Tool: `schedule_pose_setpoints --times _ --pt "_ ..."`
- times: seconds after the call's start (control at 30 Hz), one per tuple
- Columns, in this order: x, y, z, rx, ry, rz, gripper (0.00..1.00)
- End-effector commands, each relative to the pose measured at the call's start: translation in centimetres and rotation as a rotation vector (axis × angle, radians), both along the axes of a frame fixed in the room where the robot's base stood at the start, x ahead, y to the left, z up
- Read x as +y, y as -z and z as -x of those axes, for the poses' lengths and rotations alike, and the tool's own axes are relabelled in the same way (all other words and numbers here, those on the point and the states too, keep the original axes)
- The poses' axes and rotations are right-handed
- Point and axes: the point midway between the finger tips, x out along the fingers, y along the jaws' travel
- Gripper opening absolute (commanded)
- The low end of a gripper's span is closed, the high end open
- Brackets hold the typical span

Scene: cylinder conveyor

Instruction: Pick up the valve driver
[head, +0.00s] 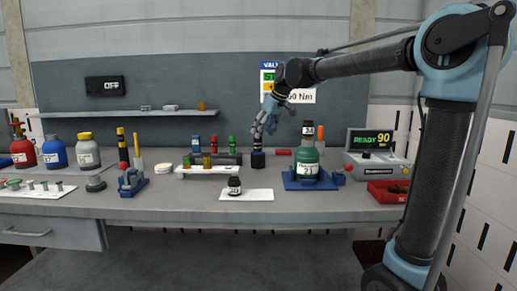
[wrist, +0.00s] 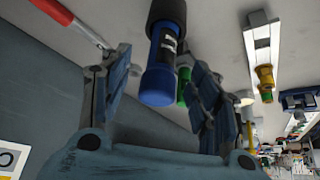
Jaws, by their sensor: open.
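A blue cylinder with a black band and a pale label (wrist: 163,65), likely the valve driver, is between the fingers of my gripper (wrist: 158,62) in the wrist view. The fingers are apart, with a visible gap on each side. In the head view my gripper (head: 258,135) reaches down at the back of the bench, above a dark-based upright piece (head: 258,160). The fingers cover much of that piece.
Blue (head: 196,143), red (head: 214,144) and green (head: 232,144) upright tools stand left of my gripper. A green bottle (head: 307,162) stands in a blue holder to its right. A small black jar (head: 234,186) is on a white mat in front. A red-handled rod (wrist: 65,18) lies nearby.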

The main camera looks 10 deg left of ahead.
Motion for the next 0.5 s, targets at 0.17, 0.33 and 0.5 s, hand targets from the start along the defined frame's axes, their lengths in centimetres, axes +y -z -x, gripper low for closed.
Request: schedule_pose_setpoints --times 0.17,0.33,0.5 --pt "0.9 1.7 -0.5 0.000 0.000 0.000 0.56" --pt "1.2 2.5 -0.7 0.000 0.000 0.000 0.56" --pt "2.0 4.5 -1.1 0.000 -0.001 0.000 0.56"
